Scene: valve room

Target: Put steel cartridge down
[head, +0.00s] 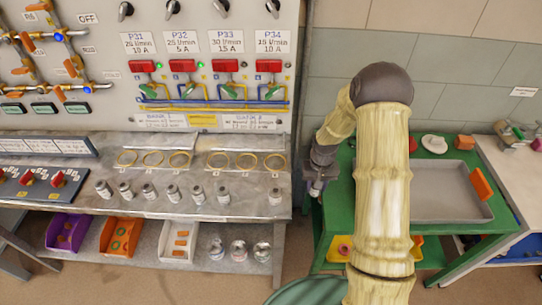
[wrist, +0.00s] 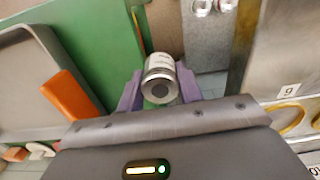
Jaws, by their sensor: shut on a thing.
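My gripper (head: 316,187) hangs at the left edge of the green table (head: 338,216), beside the right end of the steel bench (head: 255,205). In the wrist view its purple fingers (wrist: 160,88) are shut on a steel cartridge (wrist: 160,80), a grey cylinder with a pale label and a dark round end. The gap between table and bench shows beyond it. In the head view the held cartridge is small and hard to make out. Several similar cartridges (head: 172,194) stand in a row on the bench, in front of brass rings (head: 153,159).
A grey tray (head: 440,212) lies on the green table, with an orange block (head: 480,184) at its right side. A white object (head: 433,144) and orange pieces lie behind it. Bins (head: 122,236) and more cylinders (head: 238,250) sit on the bench's lower shelf. A valve panel (head: 210,60) rises behind the bench.

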